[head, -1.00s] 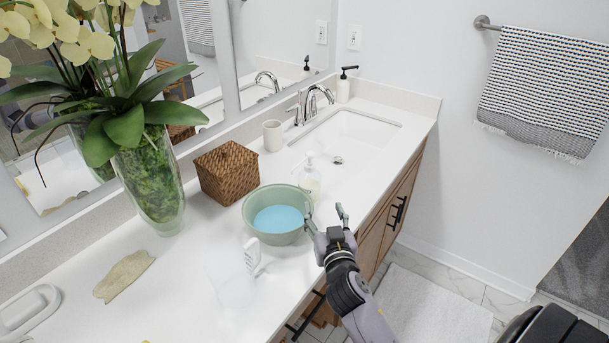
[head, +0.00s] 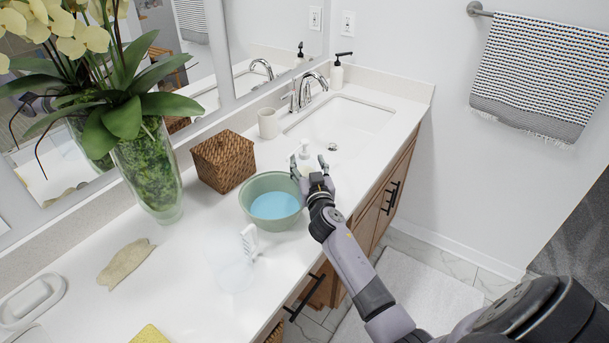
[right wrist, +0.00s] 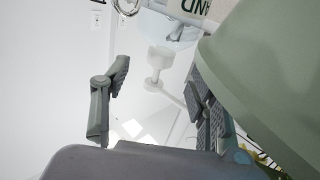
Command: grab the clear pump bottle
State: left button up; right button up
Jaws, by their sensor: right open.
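The clear pump bottle (head: 304,151) with a white pump stands on the counter between the green bowl and the sink. My right gripper (head: 309,166) is open at the near side of the bottle and hides its lower part in the head view. In the right wrist view the bottle (right wrist: 172,32) appears upside down, with its white pump and part of a dark-lettered label. It lies in the gap between the open fingers (right wrist: 160,85), towards their tips; I cannot tell whether either finger touches it. My left gripper is not in view.
The green bowl (head: 257,187) of blue liquid is close to the right gripper's left and fills the right side of the wrist view. A woven box (head: 222,161), a beige cup (head: 268,123) and a dark-pump dispenser (head: 336,77) stand behind.

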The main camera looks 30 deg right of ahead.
aim_at(305, 156)
jog(key=x, duration=0.4)
jog(key=shift+w+d, duration=0.2)
jog(key=shift+w, duration=0.3)
jog(key=shift+c, duration=1.2)
grip_shut()
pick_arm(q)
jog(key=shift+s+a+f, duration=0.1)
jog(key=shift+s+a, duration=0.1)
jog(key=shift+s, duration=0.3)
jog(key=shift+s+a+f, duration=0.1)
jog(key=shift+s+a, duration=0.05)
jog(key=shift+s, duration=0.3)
